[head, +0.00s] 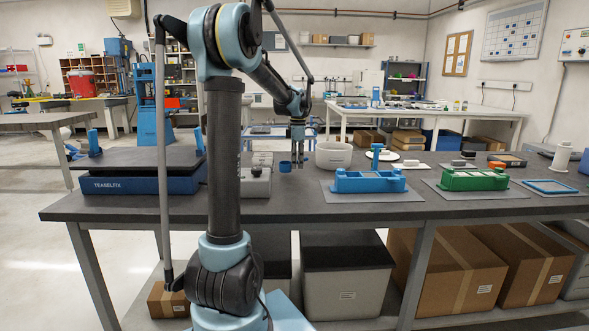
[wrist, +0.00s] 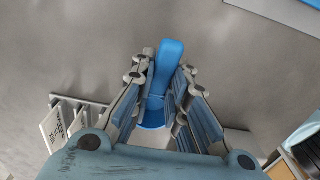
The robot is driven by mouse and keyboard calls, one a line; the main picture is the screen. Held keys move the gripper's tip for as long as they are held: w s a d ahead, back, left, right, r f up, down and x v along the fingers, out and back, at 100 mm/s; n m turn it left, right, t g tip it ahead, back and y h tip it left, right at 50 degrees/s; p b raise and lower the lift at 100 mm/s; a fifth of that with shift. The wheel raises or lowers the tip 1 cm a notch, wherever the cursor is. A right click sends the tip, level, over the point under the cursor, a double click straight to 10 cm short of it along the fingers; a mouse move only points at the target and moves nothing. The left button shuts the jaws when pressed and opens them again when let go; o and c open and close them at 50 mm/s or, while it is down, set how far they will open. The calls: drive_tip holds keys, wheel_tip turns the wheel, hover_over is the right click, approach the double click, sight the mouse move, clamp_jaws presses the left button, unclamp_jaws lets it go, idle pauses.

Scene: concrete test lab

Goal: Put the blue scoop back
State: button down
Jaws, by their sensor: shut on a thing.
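The blue scoop (wrist: 170,60) is between the fingers of my gripper (wrist: 163,90) in the wrist view. Its long flat handle points to the top of the picture, and its rounded bowl end (wrist: 152,118) shows lower down between the fingers. My gripper is shut on it. In the head view my gripper (head: 297,138) points down over the back of the dark bench, left of a round light-grey bin (head: 334,155). A small blue cup shape (head: 285,167), likely the scoop's bowl, shows just below it; I cannot tell if it touches the bench.
On the bench (head: 300,208) are a grey box (head: 256,183), a blue fixture (head: 369,181) and a green fixture (head: 474,179) on grey mats, and a blue frame (head: 550,187). A blue TEASELFIX machine (head: 140,186) stands at left. The wrist view shows a slotted rack (wrist: 62,122) at lower left.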

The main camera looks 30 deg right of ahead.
drive_tip(key=shift+f, duration=1)
drive_tip(key=shift+f, duration=0.1)
drive_tip(key=c, duration=1.6)
unclamp_jaws()
drive_tip(key=shift+o, duration=0.2)
wheel_tip(320, 180, up, 12)
drive_tip(key=shift+r, duration=0.15)
